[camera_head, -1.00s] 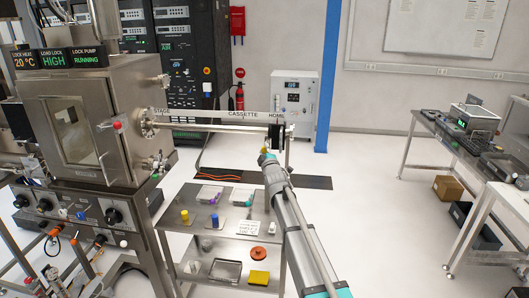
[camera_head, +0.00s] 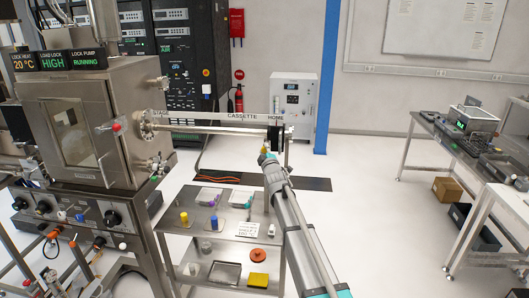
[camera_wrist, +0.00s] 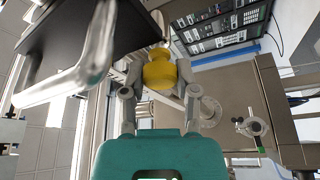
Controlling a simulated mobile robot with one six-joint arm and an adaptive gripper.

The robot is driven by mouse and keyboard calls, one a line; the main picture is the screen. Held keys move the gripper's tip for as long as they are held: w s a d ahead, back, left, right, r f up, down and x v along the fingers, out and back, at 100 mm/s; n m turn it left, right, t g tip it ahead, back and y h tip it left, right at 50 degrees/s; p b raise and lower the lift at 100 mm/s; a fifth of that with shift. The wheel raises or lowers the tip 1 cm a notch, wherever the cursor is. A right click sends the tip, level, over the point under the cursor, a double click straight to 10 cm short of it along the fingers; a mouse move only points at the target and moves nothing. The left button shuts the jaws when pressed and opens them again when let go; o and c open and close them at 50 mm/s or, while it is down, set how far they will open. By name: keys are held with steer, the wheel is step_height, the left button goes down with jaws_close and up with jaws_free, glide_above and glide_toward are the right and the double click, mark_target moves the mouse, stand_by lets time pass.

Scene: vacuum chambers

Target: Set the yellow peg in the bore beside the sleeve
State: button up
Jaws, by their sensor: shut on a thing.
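My gripper (camera_wrist: 160,92) is shut on the yellow peg (camera_wrist: 160,70), with one finger on each side of it in the wrist view. In the head view my gripper (camera_head: 265,157) is at the end of my raised arm, just below the black block on the rail. The yellow peg shows there as a small patch of yellow (camera_head: 263,150) at the fingertips. The peg's far end is partly hidden in the wrist view. I cannot make out the sleeve or the bore in either view.
A steel chamber (camera_head: 75,125) stands at left. A horizontal rail (camera_head: 205,130) runs from it to a black block (camera_head: 274,138). A dark plate (camera_wrist: 85,25) and bright tube (camera_wrist: 75,75) are close in the wrist view. A lower cart (camera_head: 225,235) holds another yellow cylinder (camera_head: 184,219) and a blue one (camera_head: 213,223).

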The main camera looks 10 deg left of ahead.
steer(key=shift+w, duration=0.45)
steer(key=o, duration=1.1)
steer(key=shift+s, duration=0.15)
steer(key=shift+s+a, duration=0.2)
steer(key=shift+s, duration=4.45)
